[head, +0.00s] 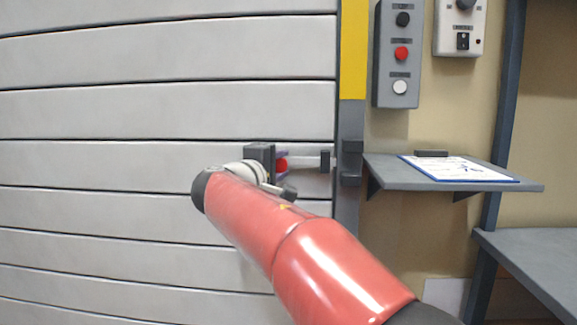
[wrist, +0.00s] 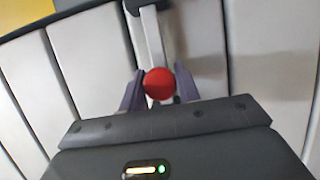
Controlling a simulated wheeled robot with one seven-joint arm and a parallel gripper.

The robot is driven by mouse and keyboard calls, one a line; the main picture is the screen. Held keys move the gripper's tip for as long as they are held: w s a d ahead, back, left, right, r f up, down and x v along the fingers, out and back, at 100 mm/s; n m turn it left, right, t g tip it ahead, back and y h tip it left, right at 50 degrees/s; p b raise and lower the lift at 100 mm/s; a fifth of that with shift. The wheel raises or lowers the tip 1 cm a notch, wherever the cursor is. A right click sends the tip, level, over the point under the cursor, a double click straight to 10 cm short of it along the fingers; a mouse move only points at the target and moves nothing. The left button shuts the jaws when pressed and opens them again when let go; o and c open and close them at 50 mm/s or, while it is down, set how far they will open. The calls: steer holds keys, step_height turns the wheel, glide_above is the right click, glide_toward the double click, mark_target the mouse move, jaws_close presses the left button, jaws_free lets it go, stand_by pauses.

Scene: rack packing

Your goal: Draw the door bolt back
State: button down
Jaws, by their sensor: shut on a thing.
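The door bolt (head: 312,162) is a light metal bar mounted across the slatted door (head: 150,110). Its right end lies close to the dark keeper (head: 351,162) on the door frame; I cannot tell exactly where the tip ends. A red knob (head: 282,165) sits on the bolt. In the wrist view, the red knob (wrist: 159,83) is between the two fingers, with the bar (wrist: 153,40) running up to a dark bracket (wrist: 148,4). My gripper (wrist: 159,88) is shut on the red knob. My arm hides part of the bolt's left side in the head view.
Right of the door frame, a grey shelf (head: 450,183) holds a clipboard (head: 460,169). A control box (head: 399,60) with buttons and a smaller switch box (head: 460,28) hang above. A grey table (head: 530,250) stands at lower right. The door face left of my gripper is clear.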

steer(key=shift+d, duration=0.15)
steer(key=c, duration=1)
jaws_free()
steer(key=shift+s, duration=0.1)
steer(key=b+v, duration=0.1)
steer(key=v, duration=0.6)
steer(key=shift+s, duration=0.3)
